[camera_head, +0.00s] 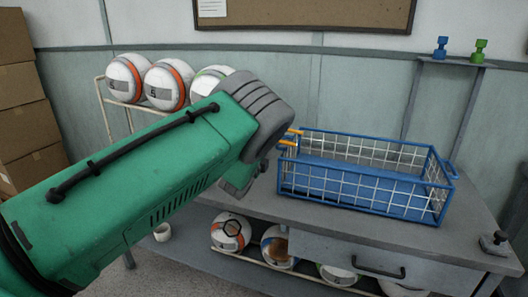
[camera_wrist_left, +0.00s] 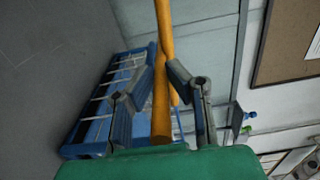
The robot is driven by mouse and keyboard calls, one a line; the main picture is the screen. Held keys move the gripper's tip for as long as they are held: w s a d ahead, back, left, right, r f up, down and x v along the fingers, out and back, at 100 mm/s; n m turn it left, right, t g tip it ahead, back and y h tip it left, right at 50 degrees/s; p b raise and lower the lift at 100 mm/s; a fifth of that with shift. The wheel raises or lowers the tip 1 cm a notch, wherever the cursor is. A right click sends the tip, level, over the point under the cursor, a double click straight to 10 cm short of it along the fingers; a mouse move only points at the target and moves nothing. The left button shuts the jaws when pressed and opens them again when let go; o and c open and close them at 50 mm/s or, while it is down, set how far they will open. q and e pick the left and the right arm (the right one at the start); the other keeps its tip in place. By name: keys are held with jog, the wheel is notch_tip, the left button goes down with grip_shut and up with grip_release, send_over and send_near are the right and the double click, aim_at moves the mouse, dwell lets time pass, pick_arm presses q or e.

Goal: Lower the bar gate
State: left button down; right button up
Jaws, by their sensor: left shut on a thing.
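The bar gate shows as orange bars (camera_head: 290,143) in the head view, just left of the blue basket; my green left arm hides most of it. In the left wrist view an orange bar (camera_wrist_left: 163,35) runs lengthwise between the fingers of my left gripper (camera_wrist_left: 160,72). The gripper is shut on this bar. A second orange stretch shows close behind it, and I cannot tell how the two join. In the head view the left fingers are hidden behind my wrist. My right gripper is in neither view.
A blue wire basket (camera_head: 368,185) stands on the grey table (camera_head: 330,222). White balls (camera_head: 168,84) sit on a rack at the left, and more balls (camera_head: 231,232) lie under the table. Blue (camera_head: 440,48) and green (camera_head: 479,50) knobs stand on a shelf.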

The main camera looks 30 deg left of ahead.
pick_arm(q)
jog(key=shift+d+f, duration=0.1)
jog(key=shift+d, duration=0.2)
jog(key=c, duration=1.7)
grip_release()
jog(key=shift+o, duration=0.7)
jog(key=v, duration=1.2)
jog(key=shift+f, duration=0.1)
